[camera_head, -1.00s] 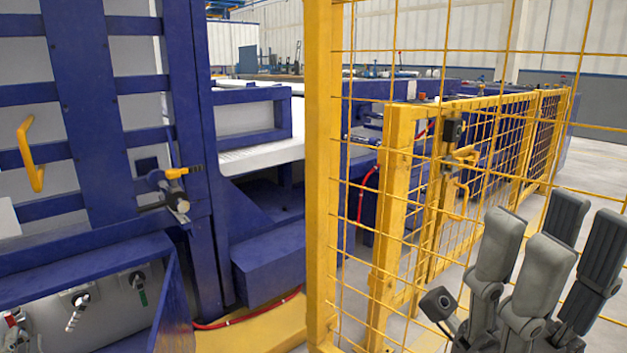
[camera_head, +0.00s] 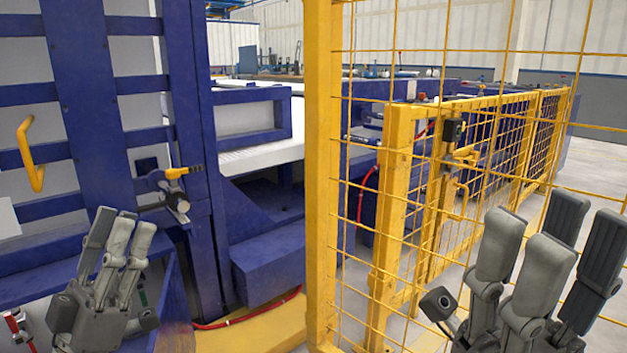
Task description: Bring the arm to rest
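My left gripper (camera_head: 120,222) is at the lower left with its grey fingers pointing up. The fingers are straight with narrow gaps between them, and nothing is held. It is in front of the blue machine's lower box. My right gripper (camera_head: 553,232) is at the lower right, fingers up, spread apart and empty. It is in front of the yellow mesh fence. No pipe is in either gripper.
A blue machine frame (camera_head: 80,110) with a yellow handle (camera_head: 33,155) fills the left. A yellow fence post (camera_head: 320,170) stands in the middle, with yellow mesh to its right. A blue block (camera_head: 270,262) juts out low beside the post.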

